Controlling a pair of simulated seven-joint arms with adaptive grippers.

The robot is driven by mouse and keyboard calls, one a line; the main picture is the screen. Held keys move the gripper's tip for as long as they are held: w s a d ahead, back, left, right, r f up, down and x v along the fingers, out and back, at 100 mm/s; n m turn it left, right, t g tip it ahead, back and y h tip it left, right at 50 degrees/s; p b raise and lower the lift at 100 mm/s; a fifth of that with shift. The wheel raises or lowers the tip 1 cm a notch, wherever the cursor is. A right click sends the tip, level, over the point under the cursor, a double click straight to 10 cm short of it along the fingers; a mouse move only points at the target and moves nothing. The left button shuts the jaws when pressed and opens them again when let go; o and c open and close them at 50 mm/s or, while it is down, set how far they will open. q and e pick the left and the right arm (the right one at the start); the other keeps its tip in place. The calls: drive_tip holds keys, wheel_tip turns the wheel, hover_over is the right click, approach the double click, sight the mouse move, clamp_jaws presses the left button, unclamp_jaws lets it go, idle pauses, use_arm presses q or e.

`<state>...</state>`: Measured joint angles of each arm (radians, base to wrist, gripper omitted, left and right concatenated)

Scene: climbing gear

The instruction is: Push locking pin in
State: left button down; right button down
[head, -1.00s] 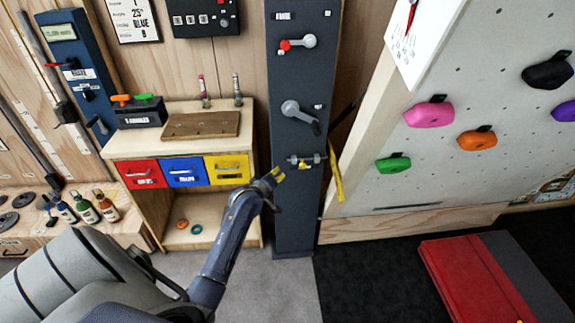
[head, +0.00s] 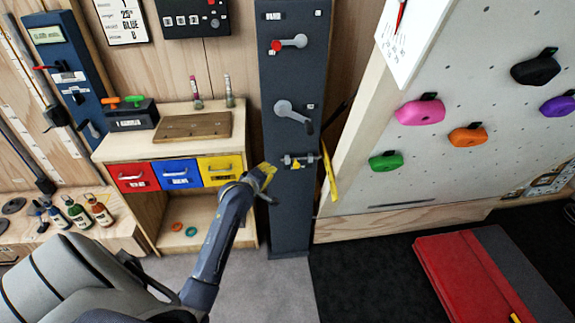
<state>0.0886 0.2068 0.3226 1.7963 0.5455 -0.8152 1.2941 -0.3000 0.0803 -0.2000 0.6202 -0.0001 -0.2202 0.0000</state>
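The locking pin (head: 300,160) is a small grey horizontal cylinder low on the dark blue-grey column (head: 290,212), with a yellow part beneath its middle. My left gripper (head: 266,170) has yellow fingertips and is just left of the pin, apart from it, in front of the column's left edge. Its fingers are too small and angled to tell if they are open. My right gripper is not in view; a yellow piece at the bottom right edge (head: 515,318) is cut off.
A cabinet with red, blue and yellow drawers (head: 220,170) stands left. The climbing wall (head: 430,160) and red mat (head: 465,275) are right.

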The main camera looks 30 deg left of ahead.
sight(303, 159)
use_arm(q)
drive_tip(key=shift+d+f+x, duration=0.15)
drive_tip(key=shift+d+x, duration=0.3)
drive_tip(key=shift+x, duration=1.65)
drive_tip(key=shift+d+f+x, duration=0.2)
drive_tip(key=shift+d+x, duration=0.25)
drive_tip(key=shift+x, duration=1.65)
drive_tip(key=shift+d+f+x, duration=0.15)
drive_tip(key=shift+d+x, duration=0.35)
drive_tip(key=shift+x, duration=1.6)
drive_tip(key=shift+w+d, duration=0.1)
drive_tip(key=shift+w, duration=0.05)
drive_tip(key=w+d, duration=0.2)
drive_tip(key=d, duration=0.1)
drive_tip(key=shift+w+d, duration=0.2)
drive_tip(key=shift+w, duration=0.2)
